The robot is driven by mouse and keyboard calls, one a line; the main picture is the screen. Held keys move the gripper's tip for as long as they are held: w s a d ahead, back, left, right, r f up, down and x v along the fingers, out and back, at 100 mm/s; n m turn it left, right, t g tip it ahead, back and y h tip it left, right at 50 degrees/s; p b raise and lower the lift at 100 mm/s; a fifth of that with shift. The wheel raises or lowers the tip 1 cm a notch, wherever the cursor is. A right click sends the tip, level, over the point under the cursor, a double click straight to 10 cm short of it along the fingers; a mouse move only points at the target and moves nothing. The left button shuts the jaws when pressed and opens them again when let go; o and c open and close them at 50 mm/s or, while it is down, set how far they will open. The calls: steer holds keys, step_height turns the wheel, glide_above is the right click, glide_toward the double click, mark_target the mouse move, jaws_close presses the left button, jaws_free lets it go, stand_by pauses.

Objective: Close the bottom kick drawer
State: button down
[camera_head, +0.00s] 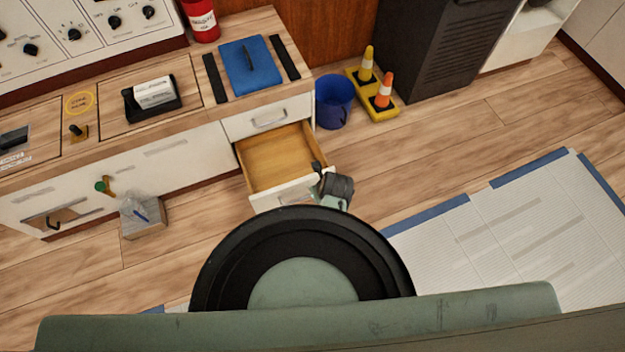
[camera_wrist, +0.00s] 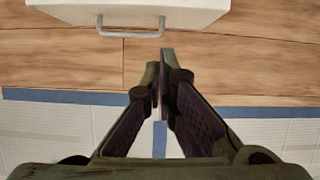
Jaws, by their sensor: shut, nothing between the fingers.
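The bottom kick drawer (camera_head: 281,160) is pulled open and empty, with a bare wooden inside and a white front panel (camera_head: 274,198). It sits below a closed white drawer (camera_head: 268,117) with a metal handle. My gripper (camera_head: 334,187) is at the right end of the open drawer's front, and my arm hides part of that front. In the wrist view, my gripper (camera_wrist: 160,72) is shut and empty. The white drawer front (camera_wrist: 130,10) and its grey bar handle (camera_wrist: 130,33) lie ahead of the fingertips; I cannot tell the exact gap.
A blue bin (camera_head: 334,102) and small cones on a yellow base (camera_head: 375,95) stand right of the cabinet. A grey box (camera_head: 144,217) stands on the floor at left. Blue-taped white sheeting (camera_head: 520,230) covers the floor at right. Wooden floor between is clear.

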steer(key=x, duration=0.4)
steer(key=w+x, duration=0.1)
steer(key=x, duration=0.3)
steer(key=w+r+x, duration=0.1)
steer(key=x, duration=0.2)
steer(key=shift+w+a+f+b, duration=0.2)
steer(key=shift+a+f+b, duration=0.1)
steer(key=shift+a+f, duration=0.1)
steer(key=shift+w, duration=0.15)
